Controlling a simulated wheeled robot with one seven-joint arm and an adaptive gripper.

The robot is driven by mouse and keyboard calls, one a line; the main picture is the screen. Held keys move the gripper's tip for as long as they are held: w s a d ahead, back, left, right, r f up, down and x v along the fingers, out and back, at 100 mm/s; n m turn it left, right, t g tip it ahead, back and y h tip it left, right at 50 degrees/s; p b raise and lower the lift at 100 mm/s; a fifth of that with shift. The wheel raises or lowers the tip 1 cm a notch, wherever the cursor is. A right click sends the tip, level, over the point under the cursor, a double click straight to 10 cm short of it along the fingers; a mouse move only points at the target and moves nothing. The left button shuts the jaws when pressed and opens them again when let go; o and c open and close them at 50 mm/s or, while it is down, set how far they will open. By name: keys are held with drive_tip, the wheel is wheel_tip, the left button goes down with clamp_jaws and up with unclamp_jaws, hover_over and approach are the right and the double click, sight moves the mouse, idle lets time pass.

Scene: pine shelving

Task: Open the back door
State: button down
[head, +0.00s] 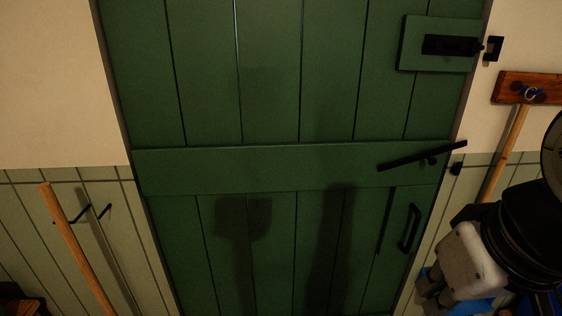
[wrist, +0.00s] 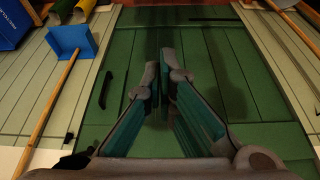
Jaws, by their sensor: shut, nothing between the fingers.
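The back door (head: 270,165) is green planks and looks closed in its frame. A black latch bar (head: 405,160) slants across its right side, its right end higher than the black catch (head: 456,168) on the frame. Below it is a black pull handle (head: 409,228), also at left in the wrist view (wrist: 105,90). A black bolt (head: 452,46) sits on a green block at top right, beside its black keeper (head: 493,48); I cannot tell whether it is engaged. My gripper (wrist: 162,62) is shut and empty in front of the door; its wrist is at lower right in the head view.
A wooden-handled tool (head: 506,150) hangs from a wooden rack (head: 528,88) right of the door. Its blue head (wrist: 72,40) shows in the wrist view. Another wooden handle (head: 75,245) leans at left by a black hook. Panelled wall flanks the door.

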drive_tip(key=c, duration=2)
unclamp_jaws()
drive_tip(key=o, duration=0.4)
drive_tip(key=shift+w+f, duration=0.2)
drive_tip(key=w+d+f+m+g+y+b, duration=0.1)
drive_tip(key=w+d+f+m+y+b, duration=0.25)
drive_tip(key=w+f+m, duration=0.5)
drive_tip(key=w+d+f+m+g+y+b, duration=0.1)
drive_tip(key=w+d+f+m+y+b, duration=0.35)
drive_tip(key=w, duration=0.65)
drive_tip(key=w+d+f+m+t+y+b, duration=0.1)
drive_tip(key=w+d+f+m+t, duration=0.1)
drive_tip(key=d+f+m+t, duration=0.45)
drive_tip(key=w+d+f+m+t+y+b, duration=0.1)
drive_tip(key=w+d+m+t+b, duration=0.2)
drive_tip(key=d, duration=0.6)
drive_tip(key=w+d+f+m+t+y, duration=0.1)
drive_tip(key=w+d+f+m+t, duration=0.15)
drive_tip(key=d+m, duration=0.45)
drive_tip(key=b+x, duration=0.1)
drive_tip(key=x, duration=1.2)
drive_tip(key=shift+w+d+f+n, duration=0.25)
drive_tip(key=shift+d+n, duration=0.05)
drive_tip(key=shift+n, duration=0.05)
